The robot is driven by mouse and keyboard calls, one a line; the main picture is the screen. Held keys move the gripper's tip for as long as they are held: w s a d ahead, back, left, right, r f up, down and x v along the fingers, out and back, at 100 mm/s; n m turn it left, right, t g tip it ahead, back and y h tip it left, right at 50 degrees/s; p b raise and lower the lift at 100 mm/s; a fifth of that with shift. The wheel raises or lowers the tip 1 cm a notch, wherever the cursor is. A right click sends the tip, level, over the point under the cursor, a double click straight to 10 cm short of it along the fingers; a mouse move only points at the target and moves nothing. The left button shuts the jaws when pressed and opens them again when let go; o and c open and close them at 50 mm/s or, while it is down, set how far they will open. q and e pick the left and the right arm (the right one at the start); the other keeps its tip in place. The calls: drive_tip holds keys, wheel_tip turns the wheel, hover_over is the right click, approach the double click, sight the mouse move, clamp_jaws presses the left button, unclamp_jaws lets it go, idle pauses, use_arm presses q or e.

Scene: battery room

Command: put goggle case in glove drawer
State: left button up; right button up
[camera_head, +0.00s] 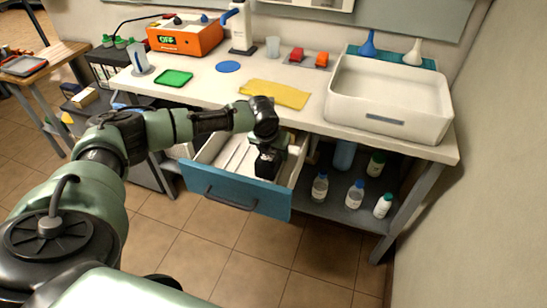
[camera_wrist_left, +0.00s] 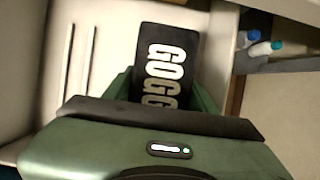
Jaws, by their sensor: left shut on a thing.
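The goggle case (camera_wrist_left: 168,60) is a dark box with large white letters, partly reading "GOGG", in the left wrist view. My left gripper (camera_wrist_left: 163,92) is shut on it, with a green finger on each side. In the head view the case (camera_head: 267,163) shows as a dark block under my left gripper (camera_head: 272,152). It is inside the outline of the open glove drawer (camera_head: 232,187), at its right part. The drawer has a blue front and a pale interior. I cannot tell whether the case touches the drawer floor. My right gripper is out of view.
The white worktop (camera_head: 222,86) lies above and behind the drawer, with a yellow cloth (camera_head: 275,93) near its edge. A white basin (camera_head: 388,99) stands at right. Several bottles stand on the lower shelf (camera_head: 335,204) right of the drawer. Floor in front is clear.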

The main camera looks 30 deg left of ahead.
use_arm(q)
drive_tip(key=shift+f, duration=1.25)
drive_tip(key=shift+f, duration=0.1)
drive_tip(key=shift+f, duration=0.5)
drive_tip(key=o, duration=1.6)
drive_tip(key=shift+c, duration=0.2)
drive_tip(key=shift+r, duration=0.1)
drive_tip(key=shift+r, duration=0.25)
drive_tip(key=v, duration=1.2)
drive_tip(key=shift+r+p, duration=0.3)
